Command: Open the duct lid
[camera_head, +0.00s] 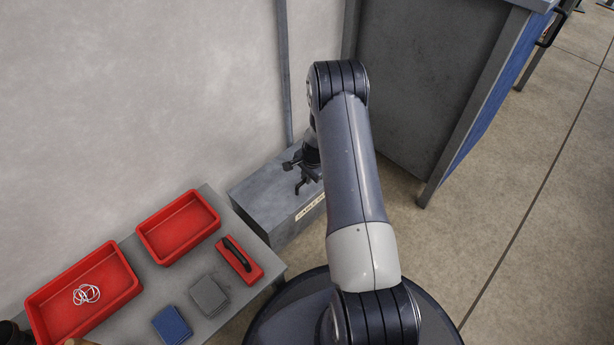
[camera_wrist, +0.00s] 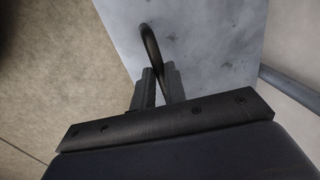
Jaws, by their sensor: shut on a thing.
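The duct (camera_head: 284,229) is a grey box low against the wall, with a pale label on its front edge. Its flat grey lid (camera_head: 258,190) looks closed in the head view. In the wrist view the lid (camera_wrist: 218,45) fills the upper middle, with a dark curved handle (camera_wrist: 149,42) on it. My gripper (camera_wrist: 160,78) is shut on the handle, whose lower part lies between the fingers. In the head view my gripper (camera_head: 303,178) is over the lid, and my arm hides part of the duct.
A grey bench (camera_head: 227,314) at lower left holds two red trays, one with white rings (camera_head: 86,294). A red block with a black handle (camera_head: 239,259), a grey pad and a blue pad lie there too. A dark cabinet (camera_head: 405,85) stands at right; open floor lies beyond.

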